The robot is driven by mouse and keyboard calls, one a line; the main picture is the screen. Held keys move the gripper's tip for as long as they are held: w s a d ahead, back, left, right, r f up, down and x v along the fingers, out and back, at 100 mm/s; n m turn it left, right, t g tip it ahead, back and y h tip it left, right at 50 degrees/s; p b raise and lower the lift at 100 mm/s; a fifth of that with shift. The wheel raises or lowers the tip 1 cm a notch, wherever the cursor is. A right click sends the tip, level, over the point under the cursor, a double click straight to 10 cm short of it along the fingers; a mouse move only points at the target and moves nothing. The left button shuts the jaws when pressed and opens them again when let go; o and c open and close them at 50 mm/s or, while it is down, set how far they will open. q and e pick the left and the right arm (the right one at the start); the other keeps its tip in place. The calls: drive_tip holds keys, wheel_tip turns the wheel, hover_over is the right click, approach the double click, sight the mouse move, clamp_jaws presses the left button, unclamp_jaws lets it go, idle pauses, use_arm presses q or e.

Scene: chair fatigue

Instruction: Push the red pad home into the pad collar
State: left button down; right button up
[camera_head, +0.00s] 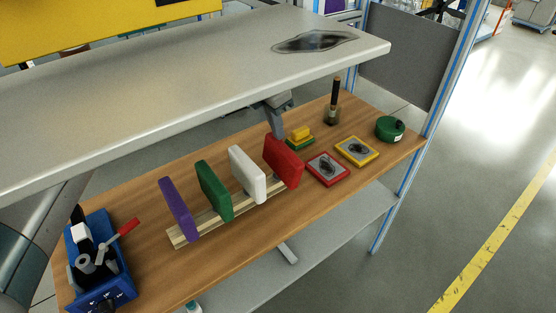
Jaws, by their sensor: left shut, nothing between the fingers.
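The red pad (284,160) stands upright at the right end of a row of pads in a pale slotted wooden rack (208,226) on the brown bench. I cannot make out the pad collar as a separate part. My left gripper (276,128) shows small and dark grey below the edge of the overhanging grey board, just behind the red pad. It is shut and empty. Whether it touches the pad cannot be told. The board hides much of my left arm. My right gripper is not in view.
White (243,174), green (214,190) and purple (178,208) pads stand left of the red one. The grey board (160,110) overhangs the back. Red-edged (327,182) and yellow-edged (372,160) plates lie to the right. A blue vise-like fixture (118,252) stands at left.

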use_arm(q)
drive_tip(key=shift+s+a+r, duration=0.1)
drive_tip(key=shift+r, duration=0.6)
drive_tip(key=c, duration=2.4)
unclamp_jaws()
drive_tip(key=shift+c, duration=0.2)
drive_tip(key=o, duration=0.4)
